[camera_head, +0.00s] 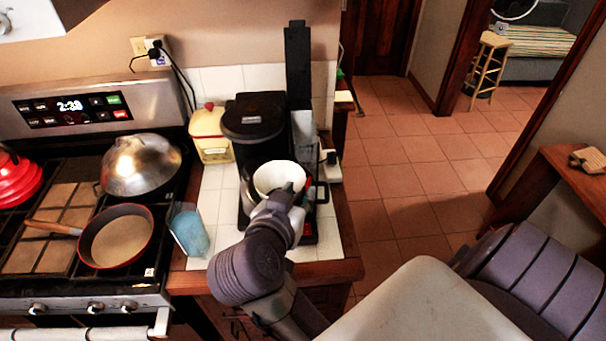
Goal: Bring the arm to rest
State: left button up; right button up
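My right gripper (291,187) is over the tiled counter, in front of the black coffee maker (254,122). Its fingers are at the front rim of a white cup-shaped piece (278,174) at the coffee maker. The fingers are small and dark here, and my own wrist covers part of them. I cannot tell whether they are open or shut, or whether they touch the white piece. My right arm is stretched out over the counter's front edge. My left gripper is not in view.
A blue cup (189,232) stands left of my forearm, beside the stove. A pan (116,237) and a domed metal lid (141,164) are on the stove. A yellow canister (211,135) stands behind. Open tiled floor (400,200) lies right of the counter.

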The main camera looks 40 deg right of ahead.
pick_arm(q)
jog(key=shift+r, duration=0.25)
pick_arm(e)
jog(key=shift+v, duration=1.1)
